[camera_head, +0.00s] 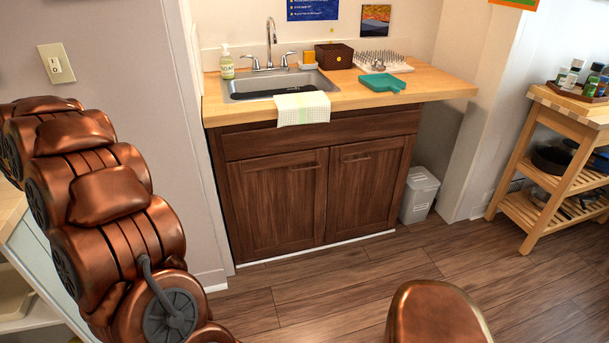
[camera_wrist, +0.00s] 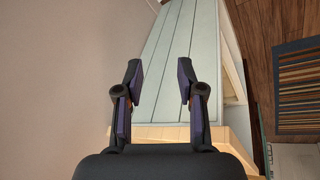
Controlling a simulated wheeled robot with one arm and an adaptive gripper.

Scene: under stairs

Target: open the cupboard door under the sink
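The cupboard under the sink has two dark brown wooden doors in the head view, a left door (camera_head: 279,203) and a right door (camera_head: 364,190). Both look shut. Each has a dark horizontal handle near its top, the left handle (camera_head: 304,167) and the right handle (camera_head: 357,157). The sink (camera_head: 277,86) is set in the light wood counter above. My gripper (camera_wrist: 161,84) shows only in the wrist view, with its two fingers apart and nothing between them. It is away from the cupboard, which is not in the wrist view.
A towel (camera_head: 302,109) hangs over the counter front. A white bin (camera_head: 419,194) stands right of the cupboard, and a wooden cart (camera_head: 547,190) farther right. The floor before the doors is clear. A pale slatted surface (camera_wrist: 180,60) and striped rug (camera_wrist: 298,90) show in the wrist view.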

